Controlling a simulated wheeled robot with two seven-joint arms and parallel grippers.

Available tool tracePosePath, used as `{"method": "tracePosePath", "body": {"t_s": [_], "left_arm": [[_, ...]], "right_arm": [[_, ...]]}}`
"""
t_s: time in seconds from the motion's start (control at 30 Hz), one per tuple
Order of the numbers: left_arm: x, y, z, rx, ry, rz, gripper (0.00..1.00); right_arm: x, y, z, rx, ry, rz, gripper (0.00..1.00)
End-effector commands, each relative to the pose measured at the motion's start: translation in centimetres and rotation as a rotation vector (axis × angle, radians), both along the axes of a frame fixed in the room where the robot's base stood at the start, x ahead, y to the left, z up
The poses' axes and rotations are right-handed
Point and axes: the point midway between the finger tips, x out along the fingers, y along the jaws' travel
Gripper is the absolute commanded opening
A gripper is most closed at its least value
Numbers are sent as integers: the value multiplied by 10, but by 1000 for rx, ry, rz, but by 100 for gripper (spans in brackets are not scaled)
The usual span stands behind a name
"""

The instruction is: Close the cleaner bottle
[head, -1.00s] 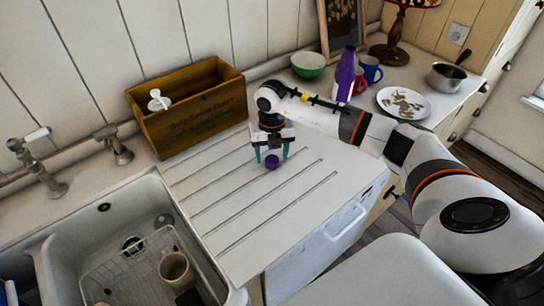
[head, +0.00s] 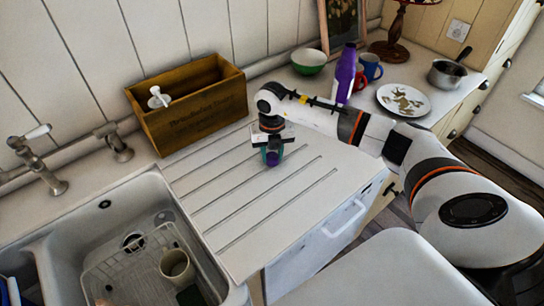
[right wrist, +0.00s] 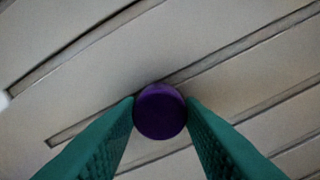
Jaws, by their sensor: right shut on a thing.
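The purple cap (head: 271,159) is on the grooved drainboard. My right gripper (head: 272,154) is shut on it, and in the right wrist view the round purple top (right wrist: 160,111) sits between the two green fingers. Whether the cap still touches the board is hard to tell. The purple cleaner bottle (head: 346,72) stands upright at the back of the counter, behind my right forearm, which hides its lower part. Whether its mouth is open is too small to tell. My left gripper is not in view.
A wooden crate (head: 195,122) with a white pump top stands at the back left. A green bowl (head: 308,62), red and blue mugs (head: 371,68), a patterned plate (head: 385,103) and a saucepan (head: 446,75) surround the bottle. The sink (head: 75,240) is at the left. The drainboard front is clear.

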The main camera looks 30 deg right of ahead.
Motion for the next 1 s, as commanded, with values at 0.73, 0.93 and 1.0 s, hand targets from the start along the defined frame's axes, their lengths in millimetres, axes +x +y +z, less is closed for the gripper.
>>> {"method": "tracePosePath", "body": {"t_s": [0.73,0.93,1.0], "left_arm": [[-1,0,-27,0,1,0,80],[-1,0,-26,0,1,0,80],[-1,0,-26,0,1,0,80]], "right_arm": [[0,0,96,0,-1,0,14],[0,0,101,0,0,0,14],[0,0,101,0,0,0,14]]}}
